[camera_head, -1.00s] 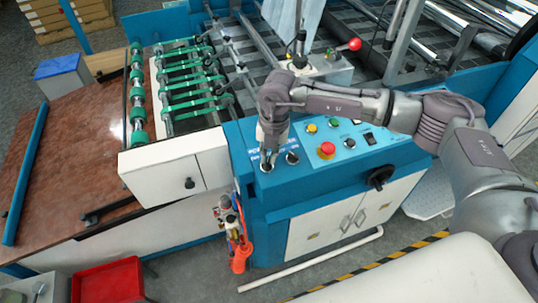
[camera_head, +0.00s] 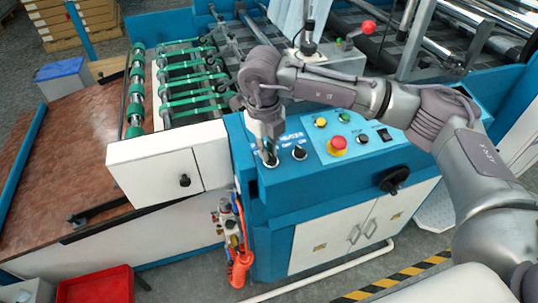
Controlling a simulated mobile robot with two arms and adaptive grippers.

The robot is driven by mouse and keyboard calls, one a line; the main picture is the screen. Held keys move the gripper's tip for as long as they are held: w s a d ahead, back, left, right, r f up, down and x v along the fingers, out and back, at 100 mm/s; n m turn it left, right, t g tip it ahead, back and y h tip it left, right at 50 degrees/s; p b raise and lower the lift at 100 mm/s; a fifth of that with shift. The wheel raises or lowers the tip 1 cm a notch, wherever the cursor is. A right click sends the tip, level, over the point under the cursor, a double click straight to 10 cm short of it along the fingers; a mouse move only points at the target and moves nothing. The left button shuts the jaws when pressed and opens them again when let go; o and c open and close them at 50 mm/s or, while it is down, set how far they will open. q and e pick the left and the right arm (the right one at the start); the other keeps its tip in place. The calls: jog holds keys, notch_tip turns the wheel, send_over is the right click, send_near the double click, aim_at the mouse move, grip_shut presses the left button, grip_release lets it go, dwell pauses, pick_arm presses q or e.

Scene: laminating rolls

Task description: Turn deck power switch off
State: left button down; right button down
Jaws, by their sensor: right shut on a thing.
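The blue control panel (camera_head: 345,152) is in the middle of the head view. My right gripper (camera_head: 269,157) points down onto the panel's left end and is shut on a small rotary knob, the deck power switch (camera_head: 271,162). The fingers hide most of this knob and its label, so its turned position cannot be told. A second black rotary knob, the heater switch (camera_head: 299,153), stands just to the right, apart from the fingers. My left gripper is not in view.
Right of the knobs are a red emergency button (camera_head: 337,145), a yellow button (camera_head: 320,122), a green button (camera_head: 344,117) and a black rocker switch (camera_head: 384,135). A black handwheel (camera_head: 394,180) sits on the front. Green-belted rollers (camera_head: 195,85) lie at left.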

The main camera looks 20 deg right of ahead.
jog(key=shift+s+a+f+n+b, duration=0.1)
jog(key=shift+s+f+n+b, duration=0.1)
jog(key=shift+n+b, duration=0.25)
jog(key=shift+s+a+f+n+b, duration=0.1)
jog(key=shift+f+n+b, duration=0.1)
jog(key=shift+n+b, duration=0.25)
jog(key=c, duration=1.2)
grip_release()
jog(key=shift+r, duration=0.1)
jog(key=shift+c, duration=0.2)
jog(key=shift+w, duration=0.15)
jog(key=shift+d+r, duration=0.1)
